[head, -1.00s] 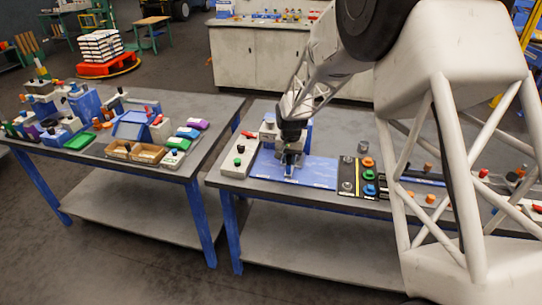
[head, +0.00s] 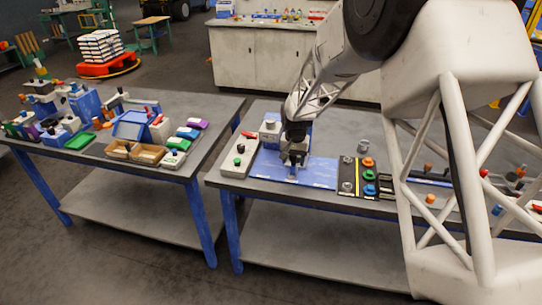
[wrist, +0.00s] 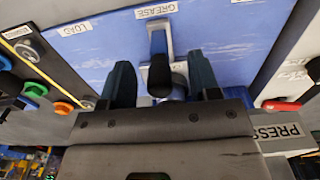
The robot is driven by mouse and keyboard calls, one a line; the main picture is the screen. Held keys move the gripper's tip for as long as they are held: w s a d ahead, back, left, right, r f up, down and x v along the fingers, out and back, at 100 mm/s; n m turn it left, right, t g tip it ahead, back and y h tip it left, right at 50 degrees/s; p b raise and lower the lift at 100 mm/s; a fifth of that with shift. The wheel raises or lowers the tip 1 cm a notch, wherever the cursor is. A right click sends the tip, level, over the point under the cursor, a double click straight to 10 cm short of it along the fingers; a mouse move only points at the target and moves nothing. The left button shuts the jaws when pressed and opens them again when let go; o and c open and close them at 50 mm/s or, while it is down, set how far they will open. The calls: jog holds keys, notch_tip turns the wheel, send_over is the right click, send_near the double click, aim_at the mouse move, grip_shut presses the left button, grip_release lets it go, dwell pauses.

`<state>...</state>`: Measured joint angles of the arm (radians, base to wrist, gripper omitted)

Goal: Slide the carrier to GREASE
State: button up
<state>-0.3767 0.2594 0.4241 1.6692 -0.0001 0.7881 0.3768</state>
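My gripper (wrist: 162,84) is open in the wrist view, with one dark finger on each side of a black knob (wrist: 159,74). Gaps show between the knob and both fingers. The knob appears to belong to the carrier, whose grey metal part (wrist: 158,37) reaches toward the GREASE label (wrist: 157,10) on the blue panel (wrist: 215,30). The lower part of the carrier is hidden by the gripper. In the head view my gripper (head: 294,158) is low over the blue panel (head: 322,173), and the knob cannot be made out there.
A grey box with green and black buttons (head: 238,160) stands left of the panel. A dark strip with coloured rings (head: 368,176) lies to its right. A PRESS label (wrist: 277,131) and a red lever (wrist: 281,105) are close by in the wrist view. Another bench (head: 215,135) stands left.

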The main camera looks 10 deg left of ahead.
jog(key=shift+r, duration=0.4)
dwell(0.5)
jog(key=shift+r, duration=1.05)
jog(key=shift+r, duration=0.9)
jog(key=shift+r, duration=1.65)
